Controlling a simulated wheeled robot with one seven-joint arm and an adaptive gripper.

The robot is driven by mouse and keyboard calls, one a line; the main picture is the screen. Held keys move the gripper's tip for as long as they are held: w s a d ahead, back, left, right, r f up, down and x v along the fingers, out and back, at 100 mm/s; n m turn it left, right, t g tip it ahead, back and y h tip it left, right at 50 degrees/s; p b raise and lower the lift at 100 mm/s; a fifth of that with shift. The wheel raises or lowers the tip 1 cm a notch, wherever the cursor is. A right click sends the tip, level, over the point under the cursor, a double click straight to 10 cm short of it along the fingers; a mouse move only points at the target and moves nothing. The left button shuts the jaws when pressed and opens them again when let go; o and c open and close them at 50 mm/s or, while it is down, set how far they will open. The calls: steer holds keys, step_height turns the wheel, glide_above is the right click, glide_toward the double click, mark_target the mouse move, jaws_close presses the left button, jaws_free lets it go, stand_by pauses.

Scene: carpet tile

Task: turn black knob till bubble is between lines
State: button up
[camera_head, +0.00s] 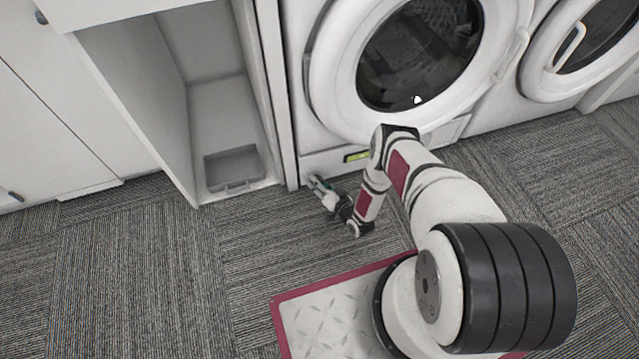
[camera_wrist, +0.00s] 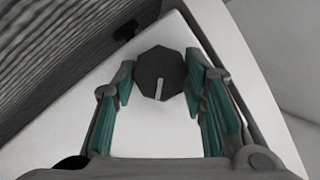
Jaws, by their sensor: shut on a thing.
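In the wrist view, the black knob (camera_wrist: 160,73) is a dark many-sided disc with a pale line on its face. My gripper (camera_wrist: 160,84) has its green-padded fingers on both sides of the knob, shut on it. In the head view my gripper (camera_head: 314,182) is low at the foot of the left washing machine, and the knob is hidden there. A yellow-green bubble level (camera_head: 357,156) is on the machine's lower front, right of my gripper. Its bubble and lines are too small to make out.
The left washing machine (camera_head: 312,165) has a round glass door, and a second machine (camera_head: 548,84) stands to its right. An open white cabinet holds a grey tray (camera_head: 234,168) at left. Carpet floor (camera_head: 150,260) is clear at the front left.

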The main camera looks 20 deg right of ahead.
steer(key=o, duration=1.2)
steer(key=shift+c, duration=0.2)
steer(key=v, duration=1.2)
steer(key=shift+f, duration=0.15)
